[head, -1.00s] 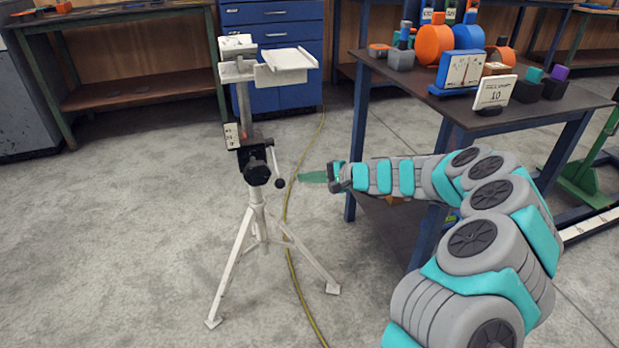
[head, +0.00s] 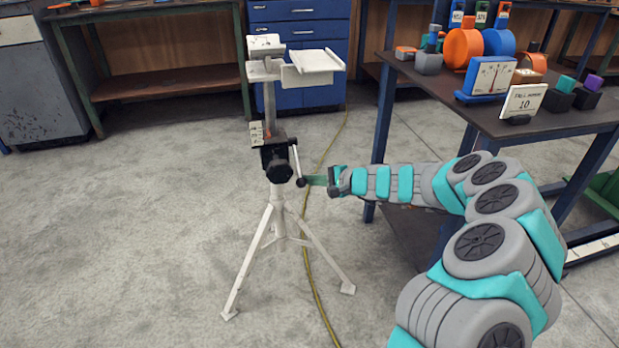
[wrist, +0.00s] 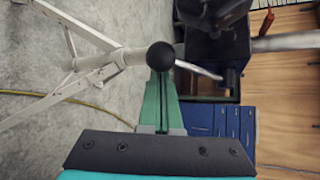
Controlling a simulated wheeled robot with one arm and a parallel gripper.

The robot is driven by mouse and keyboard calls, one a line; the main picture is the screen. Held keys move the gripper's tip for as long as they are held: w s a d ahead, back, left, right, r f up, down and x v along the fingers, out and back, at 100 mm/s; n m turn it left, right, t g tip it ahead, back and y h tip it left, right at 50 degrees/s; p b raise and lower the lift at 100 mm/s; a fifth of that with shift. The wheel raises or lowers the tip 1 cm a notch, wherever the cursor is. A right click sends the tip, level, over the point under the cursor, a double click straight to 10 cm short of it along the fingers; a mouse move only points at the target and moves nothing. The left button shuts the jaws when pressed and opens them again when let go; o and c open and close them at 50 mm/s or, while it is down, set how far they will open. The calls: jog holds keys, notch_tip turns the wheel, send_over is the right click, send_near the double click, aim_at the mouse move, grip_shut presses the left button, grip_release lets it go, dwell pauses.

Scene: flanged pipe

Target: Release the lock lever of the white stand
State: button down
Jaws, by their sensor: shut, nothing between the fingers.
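The white stand (head: 278,205) stands upright on its three legs on the floor, with a black clamp block and knob (head: 277,165) on its column. The lock lever (head: 296,160) is a thin light rod hanging down on the right of the block, ending in a black ball. In the wrist view the lever's black ball (wrist: 160,56) lies in front of the fingertips and hides them. My gripper (head: 310,180) reaches in from the right with its green fingers shut and empty. Its tips are at or very near the ball; I cannot tell whether they touch.
A dark-topped table (head: 450,92) with a gauge (head: 493,76), a small sign (head: 522,102) and coloured parts stands behind my arm at the right. A yellow cable (head: 313,290) runs along the floor behind the stand. The floor left of the stand is clear.

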jog(key=shift+s+r, duration=0.15)
jog(key=shift+s, duration=0.05)
jog(key=shift+s+r, duration=0.1)
dwell(0.4)
